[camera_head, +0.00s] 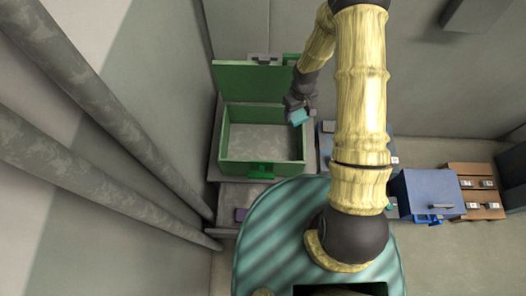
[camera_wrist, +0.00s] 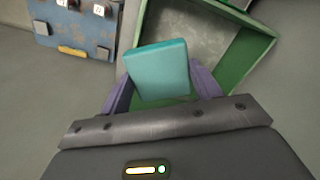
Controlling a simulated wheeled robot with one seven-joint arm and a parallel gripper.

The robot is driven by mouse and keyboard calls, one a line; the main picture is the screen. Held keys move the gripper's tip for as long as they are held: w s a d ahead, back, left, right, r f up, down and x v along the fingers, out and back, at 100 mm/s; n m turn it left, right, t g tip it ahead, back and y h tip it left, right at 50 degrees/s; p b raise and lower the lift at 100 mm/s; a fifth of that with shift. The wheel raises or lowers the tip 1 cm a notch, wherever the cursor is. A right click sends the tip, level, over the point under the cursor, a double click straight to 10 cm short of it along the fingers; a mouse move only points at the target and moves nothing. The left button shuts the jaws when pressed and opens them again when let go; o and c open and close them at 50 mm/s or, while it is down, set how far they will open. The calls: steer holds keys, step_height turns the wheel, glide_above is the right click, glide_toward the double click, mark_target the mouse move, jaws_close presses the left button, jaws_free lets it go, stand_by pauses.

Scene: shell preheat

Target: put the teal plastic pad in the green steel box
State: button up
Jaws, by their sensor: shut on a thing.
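The teal pad (camera_head: 298,117) is a small flat block held in my gripper (camera_head: 293,107). In the wrist view the pad (camera_wrist: 158,70) stands between the two purple fingers of my gripper (camera_wrist: 160,92), which is shut on it. The green steel box (camera_head: 262,162) has its lid (camera_head: 250,83) raised at the back. Its grey floor looks empty in the head view. The pad is at the box's right rim in the head view, and I cannot tell its height above the rim. In the wrist view the box (camera_wrist: 245,60) shows behind the pad.
A blue panel with switches (camera_wrist: 75,28) stands beside the box. A blue cabinet (camera_head: 428,194) and a brown board with several switches (camera_head: 475,188) are farther right. Pipes (camera_head: 90,98) run along the left wall.

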steer(key=w+a+f+n+b, duration=0.1)
steer(key=a+f+n+b, duration=0.2)
steer(key=f+n+b, duration=0.3)
steer(key=w+a+f+n+b, duration=0.1)
steer(key=a+f+n+b, duration=0.35)
steer(key=f, duration=0.25)
steer(key=n+b, duration=1)
glide_above(263, 147)
step_height(263, 147, down, 10)
steer(key=shift+s+r, duration=0.15)
steer(key=shift+r, duration=0.05)
steer(key=shift+f, duration=3.15)
steer(key=shift+f, duration=1.85)
steer(key=shift+f, duration=0.15)
